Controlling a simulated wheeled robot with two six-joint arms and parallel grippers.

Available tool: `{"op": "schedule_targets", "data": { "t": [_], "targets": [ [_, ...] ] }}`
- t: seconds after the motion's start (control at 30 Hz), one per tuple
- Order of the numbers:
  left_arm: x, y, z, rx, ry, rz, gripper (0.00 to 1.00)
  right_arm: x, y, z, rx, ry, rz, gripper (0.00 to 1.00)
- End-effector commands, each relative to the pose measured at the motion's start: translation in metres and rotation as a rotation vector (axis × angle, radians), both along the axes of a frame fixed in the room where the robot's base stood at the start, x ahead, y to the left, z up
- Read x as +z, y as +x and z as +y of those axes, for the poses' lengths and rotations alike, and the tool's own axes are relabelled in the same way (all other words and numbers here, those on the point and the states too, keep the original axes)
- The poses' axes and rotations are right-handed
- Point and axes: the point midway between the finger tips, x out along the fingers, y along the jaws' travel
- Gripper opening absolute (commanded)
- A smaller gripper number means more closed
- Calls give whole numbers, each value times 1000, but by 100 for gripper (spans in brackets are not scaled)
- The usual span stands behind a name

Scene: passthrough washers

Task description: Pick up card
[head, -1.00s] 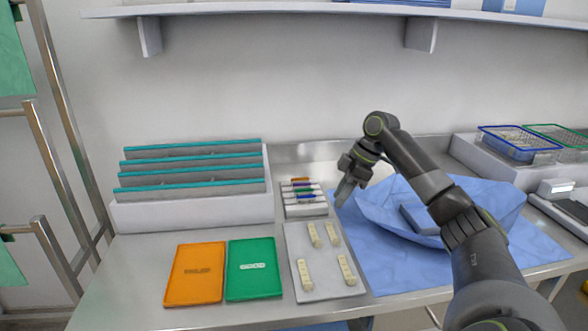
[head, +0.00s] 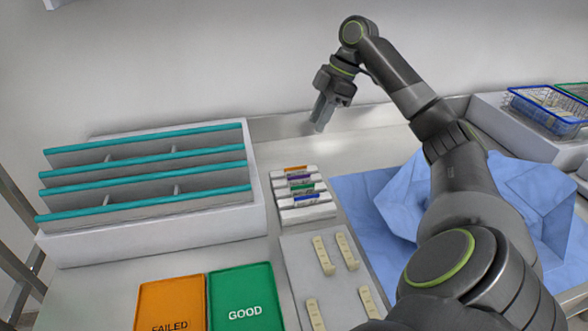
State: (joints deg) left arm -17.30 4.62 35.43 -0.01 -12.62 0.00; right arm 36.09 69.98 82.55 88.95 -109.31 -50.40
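The task's card could be one of several items. An orange card marked FAILED (head: 170,303) and a green card marked GOOD (head: 245,300) lie flat at the front left. Several pale strips, one of them the upper left strip (head: 323,255), lie on a grey tray (head: 292,262). A small white rack (head: 305,213) behind it holds several items with orange, purple, green and blue labels. My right gripper (head: 320,118) hangs above the table's back, beyond the rack and apart from everything. Its finger gap is not clear, and nothing shows in it. My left gripper is out of view.
A white divider rack (head: 160,225) with teal-edged panels stands at the left. A crumpled blue wrap (head: 357,210) covers the table at the right, partly behind my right arm. A blue-rimmed wire basket (head: 545,112) sits at the back right. Bare metal table lies behind the small rack.

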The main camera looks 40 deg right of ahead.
Motion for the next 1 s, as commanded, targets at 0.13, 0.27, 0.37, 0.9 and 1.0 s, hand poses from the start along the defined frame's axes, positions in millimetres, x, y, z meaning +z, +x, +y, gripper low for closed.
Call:
{"op": "schedule_targets", "data": {
  "t": [0.13, 0.27, 0.37, 0.9, 1.0],
  "targets": [
    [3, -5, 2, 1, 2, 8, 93, -32, 6, 12, 2, 3, 4, 28],
    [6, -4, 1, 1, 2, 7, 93, -56, 11, 21, 1, 4, 3, 28],
    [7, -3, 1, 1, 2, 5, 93, -70, 14, 26, 1, 3, 1, 28],
    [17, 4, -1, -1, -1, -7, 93, -124, 25, 42, -1, 3, 1, 28],
    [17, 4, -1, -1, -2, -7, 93, -129, 26, 43, -1, 0, 0, 28]
  ]
}}
